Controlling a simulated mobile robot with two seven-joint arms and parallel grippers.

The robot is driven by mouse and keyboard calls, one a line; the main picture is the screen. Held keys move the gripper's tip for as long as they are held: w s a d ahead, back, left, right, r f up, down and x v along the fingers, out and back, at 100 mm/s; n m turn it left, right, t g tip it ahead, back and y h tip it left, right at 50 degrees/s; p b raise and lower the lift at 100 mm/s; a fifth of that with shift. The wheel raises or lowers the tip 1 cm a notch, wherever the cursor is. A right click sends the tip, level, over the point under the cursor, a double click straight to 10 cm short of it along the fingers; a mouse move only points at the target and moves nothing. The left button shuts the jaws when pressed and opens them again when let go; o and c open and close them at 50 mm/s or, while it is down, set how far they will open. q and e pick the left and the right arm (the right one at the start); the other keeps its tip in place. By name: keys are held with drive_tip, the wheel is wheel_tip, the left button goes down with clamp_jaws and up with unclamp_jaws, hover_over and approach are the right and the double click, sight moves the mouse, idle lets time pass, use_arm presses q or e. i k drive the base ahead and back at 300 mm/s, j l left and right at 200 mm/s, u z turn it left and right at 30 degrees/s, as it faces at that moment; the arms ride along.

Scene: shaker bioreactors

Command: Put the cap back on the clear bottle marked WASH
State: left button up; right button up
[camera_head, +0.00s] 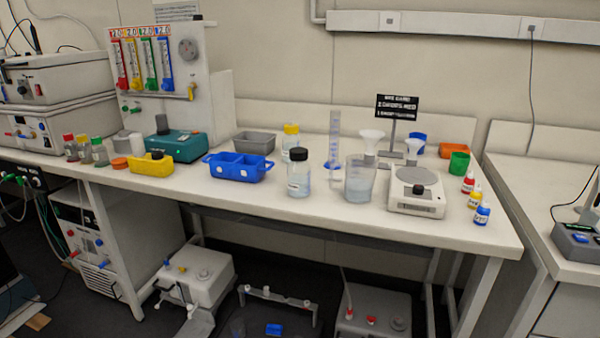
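A clear bottle (299,180) with a black top stands upright near the bench's front edge, centre. A second clear bottle (290,145) with a yellow cap (291,129) stands just behind it. I cannot read a WASH mark on either. A small dark round piece (418,189) sits on the white balance (417,205); I cannot tell if it is a cap. Another dark piece (157,155) sits on the yellow holder (152,167). An orange disc (120,163) lies on the bench beside this holder. Neither gripper is in view.
A beaker (360,180) and a measuring cylinder (334,150) stand right of the front bottle. A blue divided tray (237,168) is left of it. Small red, yellow and blue bottles (474,199) line the right edge. Bare bench (245,198) lies in front of the tray.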

sight(299, 174)
drive_tip(key=i+j+z, duration=0.2)
drive_tip(key=i+j, duration=0.15)
drive_tip(key=i+j+z, duration=0.2)
drive_tip(key=j, duration=0.25)
drive_tip(key=i+j+z, duration=0.15)
drive_tip(key=i+j, duration=0.2)
drive_tip(key=j, duration=0.1)
